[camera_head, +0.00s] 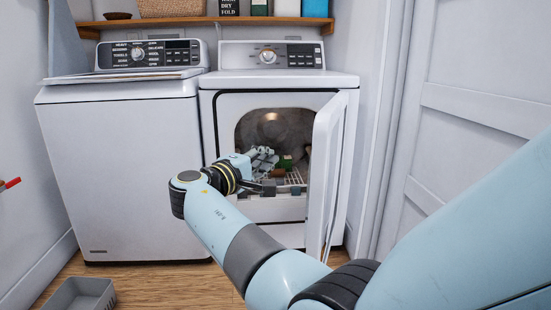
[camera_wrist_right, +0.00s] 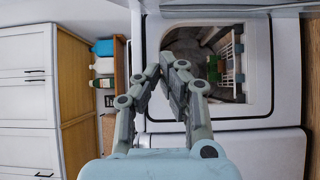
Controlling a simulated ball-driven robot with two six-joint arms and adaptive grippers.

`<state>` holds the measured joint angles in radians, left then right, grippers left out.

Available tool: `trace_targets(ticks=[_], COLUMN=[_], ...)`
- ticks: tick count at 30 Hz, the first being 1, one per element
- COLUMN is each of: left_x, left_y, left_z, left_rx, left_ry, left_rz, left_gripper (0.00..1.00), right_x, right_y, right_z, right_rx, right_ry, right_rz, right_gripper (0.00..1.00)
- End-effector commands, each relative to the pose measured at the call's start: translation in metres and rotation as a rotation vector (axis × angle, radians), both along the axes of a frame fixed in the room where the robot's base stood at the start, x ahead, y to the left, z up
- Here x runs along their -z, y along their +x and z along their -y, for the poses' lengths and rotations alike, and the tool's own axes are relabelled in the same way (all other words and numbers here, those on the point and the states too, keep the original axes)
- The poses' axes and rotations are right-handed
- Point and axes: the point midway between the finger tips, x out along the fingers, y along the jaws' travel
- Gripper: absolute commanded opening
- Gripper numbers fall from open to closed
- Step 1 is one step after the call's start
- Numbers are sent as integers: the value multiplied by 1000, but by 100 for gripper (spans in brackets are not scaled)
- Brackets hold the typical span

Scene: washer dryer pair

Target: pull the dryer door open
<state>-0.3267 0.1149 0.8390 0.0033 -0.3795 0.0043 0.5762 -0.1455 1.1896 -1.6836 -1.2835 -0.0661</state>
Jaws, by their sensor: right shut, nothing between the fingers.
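The dryer (camera_head: 280,80) is the white machine on the right. Its door (camera_head: 326,150) stands open, swung out toward me on the right side of the opening. The lit drum (camera_head: 272,118) shows, with green and brown items inside. My right gripper (camera_head: 284,188) is shut and empty in front of the opening, left of the door and apart from its outer edge. My left gripper is not in view.
The washer (camera_head: 120,165) stands close at the dryer's left. A wooden shelf (camera_head: 205,21) with containers runs above both machines. A grey bin (camera_head: 80,294) sits on the floor at lower left. A white panelled door (camera_head: 480,105) is at the right, partly behind my arm.

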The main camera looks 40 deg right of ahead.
Motion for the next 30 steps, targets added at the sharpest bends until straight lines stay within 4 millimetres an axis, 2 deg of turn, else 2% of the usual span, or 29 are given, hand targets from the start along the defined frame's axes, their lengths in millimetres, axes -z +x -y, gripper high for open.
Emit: trace_targets(ticks=[5,10,12,19,30], left_x=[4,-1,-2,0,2], left_y=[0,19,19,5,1], left_z=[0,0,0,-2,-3], left_rx=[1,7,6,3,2], left_ry=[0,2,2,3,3], left_rz=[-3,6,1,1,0], left_gripper=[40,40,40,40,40], right_x=[1,2,1,-1,0], right_y=[12,24,23,-2,-7], right_z=[37,71,81,95,98], right_rx=[2,2,1,0,0], right_ry=[-3,-3,-2,-1,0], right_rz=[-1,-1,-2,1,0], right_gripper=[0,0,0,0,0])
